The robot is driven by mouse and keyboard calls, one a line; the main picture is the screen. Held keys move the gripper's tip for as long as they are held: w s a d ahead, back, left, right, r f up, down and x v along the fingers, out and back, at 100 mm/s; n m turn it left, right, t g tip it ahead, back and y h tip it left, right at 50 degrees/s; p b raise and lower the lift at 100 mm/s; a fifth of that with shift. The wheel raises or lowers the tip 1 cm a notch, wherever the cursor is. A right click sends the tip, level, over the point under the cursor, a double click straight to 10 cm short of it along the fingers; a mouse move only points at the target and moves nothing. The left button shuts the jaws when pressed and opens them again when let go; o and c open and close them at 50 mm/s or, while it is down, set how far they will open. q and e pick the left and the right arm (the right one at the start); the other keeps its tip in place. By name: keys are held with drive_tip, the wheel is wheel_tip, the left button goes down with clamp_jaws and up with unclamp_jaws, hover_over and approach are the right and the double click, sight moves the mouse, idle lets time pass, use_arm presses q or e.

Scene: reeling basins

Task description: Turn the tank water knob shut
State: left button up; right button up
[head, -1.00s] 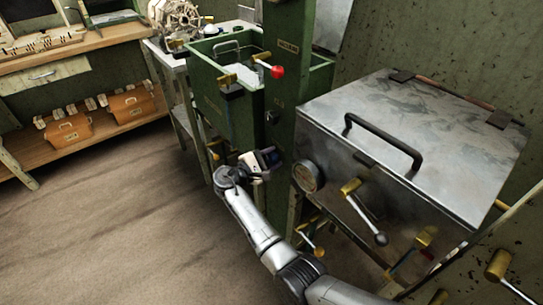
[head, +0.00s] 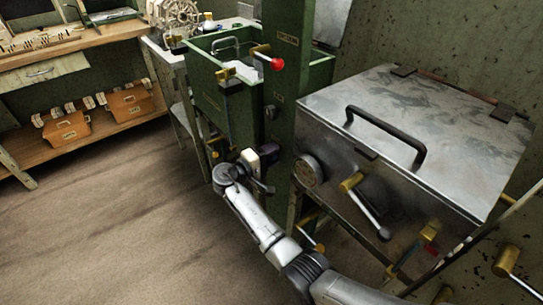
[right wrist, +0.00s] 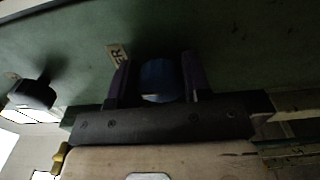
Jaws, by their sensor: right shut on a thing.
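The blue water knob (right wrist: 158,78) sits on the green tank wall (right wrist: 235,45) in the right wrist view, beside a pale label (right wrist: 117,54) ending in "ER". My right gripper (right wrist: 158,88) is shut on this knob, one finger on each side. In the head view my right gripper (head: 269,156) is low against the green post, at the right of the green tank (head: 222,108). The gripper hides the knob there. My left gripper is not in view.
A dark knob (right wrist: 32,92) stands left of the gripper in the right wrist view. A red-tipped brass lever (head: 272,61) is above the tank. A metal box with a black handle (head: 392,135) and several brass levers stand close on the right. The floor at left is clear.

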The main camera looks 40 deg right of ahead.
idle(0.3)
drive_tip(key=o, duration=0.9)
drive_tip(key=shift+a, duration=0.1)
drive_tip(key=a+p, duration=0.1)
drive_tip(key=a, duration=0.3)
drive_tip(key=a+p, duration=0.1)
drive_tip(key=a, duration=0.4)
drive_tip(key=a+p, duration=0.1)
drive_tip(key=a, duration=0.3)
drive_tip(key=shift+w+a+p, duration=0.3)
drive_tip(key=shift+p, duration=0.1)
